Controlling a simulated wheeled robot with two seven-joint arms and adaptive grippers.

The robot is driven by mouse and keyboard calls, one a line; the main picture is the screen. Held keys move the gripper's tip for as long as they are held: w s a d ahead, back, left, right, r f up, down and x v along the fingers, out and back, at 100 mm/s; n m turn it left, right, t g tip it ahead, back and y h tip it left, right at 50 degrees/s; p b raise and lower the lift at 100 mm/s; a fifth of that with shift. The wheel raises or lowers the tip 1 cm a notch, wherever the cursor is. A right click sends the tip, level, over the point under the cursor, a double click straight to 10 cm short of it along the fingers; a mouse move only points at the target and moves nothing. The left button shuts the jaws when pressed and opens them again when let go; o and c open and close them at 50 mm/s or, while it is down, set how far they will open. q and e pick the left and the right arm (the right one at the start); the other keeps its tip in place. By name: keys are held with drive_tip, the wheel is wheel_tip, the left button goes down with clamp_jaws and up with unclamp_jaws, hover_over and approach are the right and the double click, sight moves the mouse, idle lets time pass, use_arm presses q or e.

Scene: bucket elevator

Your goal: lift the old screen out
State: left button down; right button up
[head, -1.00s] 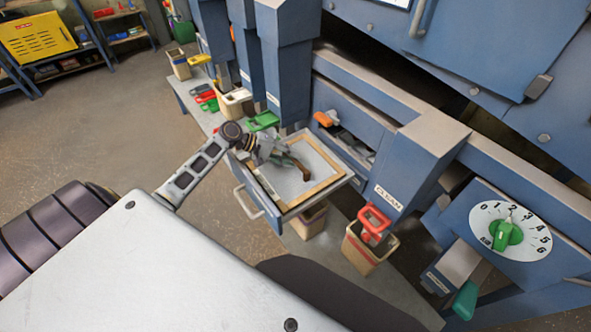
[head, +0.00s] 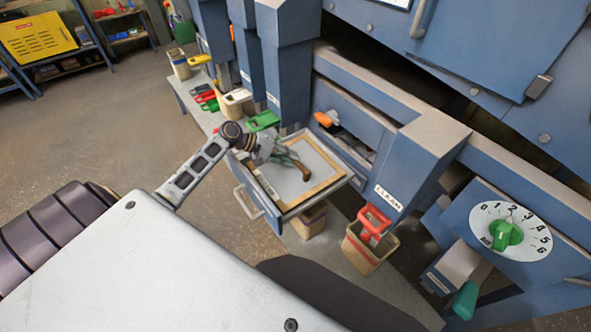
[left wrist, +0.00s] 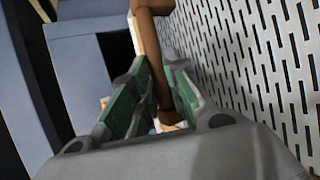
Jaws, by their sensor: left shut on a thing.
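The screen (head: 318,160) is a pale sheet in a light wooden frame, lying in a pulled-out blue drawer (head: 262,203). A brown curved handle (head: 305,176) stands on it. My left gripper (head: 287,160) reaches over the screen from the left and is shut on the handle. In the left wrist view, the green-padded fingers (left wrist: 157,95) close around the brown handle (left wrist: 152,45), with the screen's slotted metal sheet (left wrist: 250,60) to the right. Whether the screen is clear of the drawer cannot be told. My right gripper is out of view.
A blue housing marked CLEAN (head: 418,165) stands close right of the drawer. A green-knobbed dial (head: 507,234) is at the right. Bins and coloured parts line the bench behind. The floor at left is open.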

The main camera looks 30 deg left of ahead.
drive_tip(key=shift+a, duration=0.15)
use_arm(q)
drive_tip(key=shift+r, duration=0.5)
wheel_tip(320, 180, up, 9)
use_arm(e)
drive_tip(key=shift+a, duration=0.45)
use_arm(q)
drive_tip(key=shift+r, duration=0.1)
idle(0.3)
